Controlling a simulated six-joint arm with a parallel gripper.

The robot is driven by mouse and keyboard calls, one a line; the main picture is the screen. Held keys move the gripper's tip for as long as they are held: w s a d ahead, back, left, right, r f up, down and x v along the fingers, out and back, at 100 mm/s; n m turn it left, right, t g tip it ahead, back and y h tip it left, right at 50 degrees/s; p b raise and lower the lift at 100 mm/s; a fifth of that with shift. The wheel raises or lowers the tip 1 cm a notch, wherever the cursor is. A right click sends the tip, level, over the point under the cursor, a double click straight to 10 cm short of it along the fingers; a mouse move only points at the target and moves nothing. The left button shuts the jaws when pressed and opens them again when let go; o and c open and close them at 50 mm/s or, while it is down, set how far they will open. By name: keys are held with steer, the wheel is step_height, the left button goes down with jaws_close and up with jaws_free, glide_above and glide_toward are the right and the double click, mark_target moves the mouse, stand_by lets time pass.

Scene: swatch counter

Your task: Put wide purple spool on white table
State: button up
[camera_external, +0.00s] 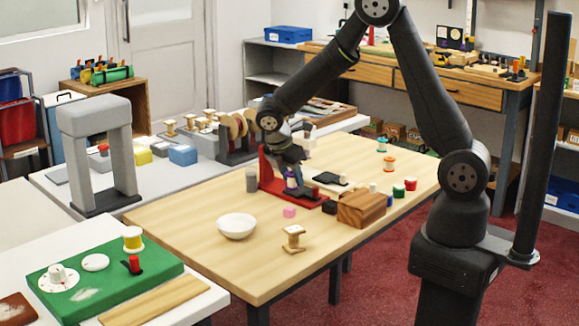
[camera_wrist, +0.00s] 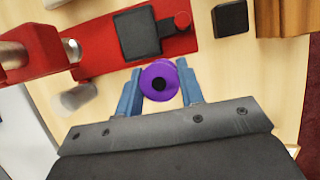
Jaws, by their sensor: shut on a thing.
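The purple spool (camera_wrist: 159,81) sits between the two blue fingers of my gripper (camera_wrist: 161,90) in the wrist view, seen end-on with a dark centre hole. My gripper is shut on it. In the external view my gripper (camera_external: 290,172) is over the wooden table, beside the red stand (camera_external: 266,172), with the purple spool (camera_external: 291,180) low between the fingers. I cannot tell whether the spool touches the surface below. A white table (camera_external: 205,303) stands at the front left, bearing a green board. Another pale table (camera_external: 52,194) stands behind the wooden one.
A white bowl (camera_external: 237,226), a wooden spool (camera_external: 293,238) and a pink cube (camera_external: 289,212) lie on the wooden table (camera_external: 190,215). A wooden block (camera_external: 361,208) and several small spools stand at right. A grey arch (camera_external: 97,150) stands on the pale table.

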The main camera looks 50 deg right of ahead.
steer(key=shift+w+a+f, duration=0.2)
steer(key=shift+a+f, duration=0.2)
steer(key=shift+a, duration=0.2)
steer(key=shift+w+a+f, duration=0.2)
steer(key=shift+a+f, duration=0.2)
steer(key=shift+a, duration=0.15)
steer(key=shift+f, duration=1.95)
steer(key=shift+f, duration=0.1)
steer(key=o, duration=1)
steer(key=shift+o, duration=0.2)
steer(key=v, duration=1.1)
steer(key=shift+o, duration=0.4)
steer(key=shift+a+r, duration=0.15)
steer(key=shift+r, duration=0.5)
